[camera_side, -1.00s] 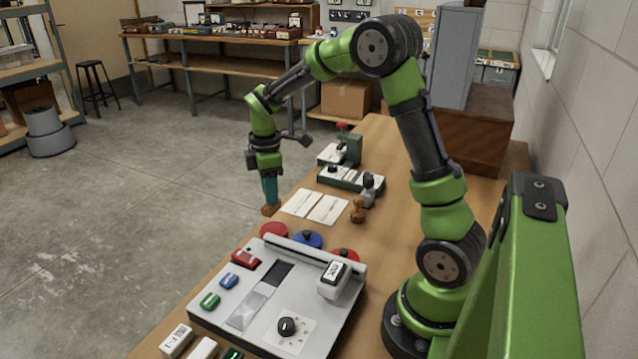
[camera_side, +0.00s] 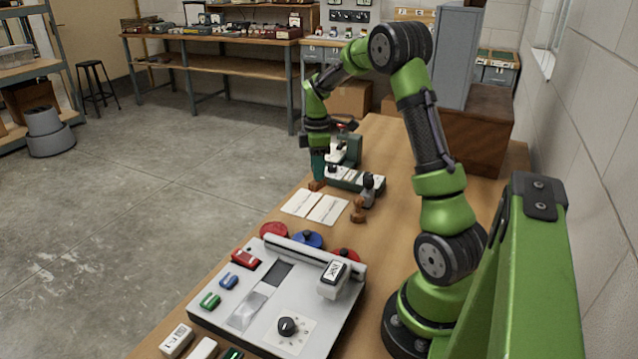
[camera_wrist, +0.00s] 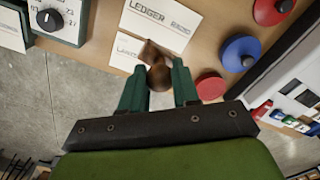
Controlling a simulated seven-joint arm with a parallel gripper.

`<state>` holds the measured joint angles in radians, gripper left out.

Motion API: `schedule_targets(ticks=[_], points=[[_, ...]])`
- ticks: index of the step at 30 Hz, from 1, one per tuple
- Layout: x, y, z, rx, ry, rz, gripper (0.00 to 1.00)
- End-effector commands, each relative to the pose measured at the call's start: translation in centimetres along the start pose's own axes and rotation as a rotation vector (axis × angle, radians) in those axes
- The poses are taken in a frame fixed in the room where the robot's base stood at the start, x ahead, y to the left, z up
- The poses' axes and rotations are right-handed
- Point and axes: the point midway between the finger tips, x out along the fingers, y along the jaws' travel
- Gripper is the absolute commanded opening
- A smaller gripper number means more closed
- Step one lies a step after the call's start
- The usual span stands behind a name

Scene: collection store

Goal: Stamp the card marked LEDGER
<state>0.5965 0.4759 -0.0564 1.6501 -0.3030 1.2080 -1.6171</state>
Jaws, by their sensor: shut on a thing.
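My gripper (camera_wrist: 158,88) is shut on a brown wooden stamp (camera_wrist: 157,72), which hangs between the dark green fingers. In the side view my gripper (camera_side: 317,168) holds the stamp (camera_side: 316,185) near the far edge of two white cards. The card marked LEDGER (camera_wrist: 150,20) lies at the top of the wrist view and appears to be the right-hand card (camera_side: 328,210) in the side view. A second card (camera_wrist: 123,50), its print partly hidden by the stamp, lies beside it. I cannot tell the stamp's exact height above the table.
A red pad (camera_side: 274,230), a blue pad (camera_side: 308,239) and another red pad (camera_side: 345,254) stand nearer the camera. A second brown stamp-like piece (camera_side: 358,211) stands right of the cards. A device with a dial (camera_side: 354,179) is beyond them. A grey-white panel (camera_side: 215,312) fills the front.

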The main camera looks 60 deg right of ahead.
Motion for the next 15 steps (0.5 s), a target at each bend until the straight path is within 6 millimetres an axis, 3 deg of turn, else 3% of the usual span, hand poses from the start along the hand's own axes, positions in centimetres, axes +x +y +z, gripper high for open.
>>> schedule_targets(ticks=[1,4,10,15], points=[[0.1,0.9,1.5,-0.005,0.002,0.002,0.11],[0.2,2.0,3.2,-0.054,0.004,0.007,0.11],[0.1,2.3,3.1,-0.156,0.005,0.015,0.11],[1.3,2.3,3.1,-0.166,0.004,0.014,0.11]])
